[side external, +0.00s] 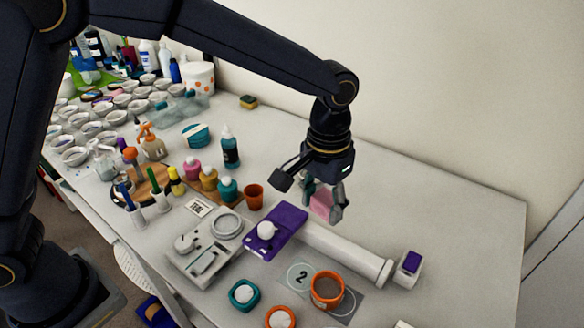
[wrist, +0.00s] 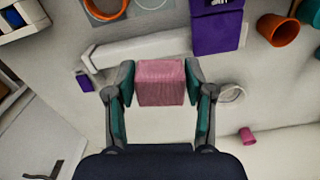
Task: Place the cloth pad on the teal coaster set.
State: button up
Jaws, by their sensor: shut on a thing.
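The cloth pad is a pink block (side external: 320,204) held between the fingers of my gripper (side external: 316,198), above the table behind the white tube. In the wrist view the cloth pad (wrist: 160,82) sits squarely between the two teal-lined fingertips.
A tall teal bottle (side external: 230,149) and an orange cup (side external: 253,197) stand between my gripper and the coaster set. A purple box (side external: 275,230), a white tube (side external: 345,249) and a scale (side external: 205,251) lie nearer. The right table is mostly clear.

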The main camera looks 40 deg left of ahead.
jog(key=w+a+r+n, duration=0.1)
jog(key=w+a+n, duration=0.1)
jog(key=a+n, duration=0.65)
jog(key=w+a+r+n, duration=0.1)
jog(key=a+n, duration=0.3)
jog(key=a, duration=0.9)
jog(key=s+a+r+n, duration=0.1)
jog(key=s+a+n, duration=0.25)
jog(key=a, duration=0.75)
jog(key=s+a+r+n, duration=0.2)
jog(key=a+n, duration=0.2)
jog(key=a, duration=0.7)
send_over(198, 136)
jog(key=s+d, duration=0.1)
jog(key=s, duration=0.1)
notch_tip(198, 136, down, 10)
jog(key=shift+w+f, duration=0.15)
jog(key=shift+f, duration=0.7)
jog(key=shift+w+f, duration=0.1)
jog(key=shift+f, duration=0.7)
jog(key=shift+f, duration=0.2)
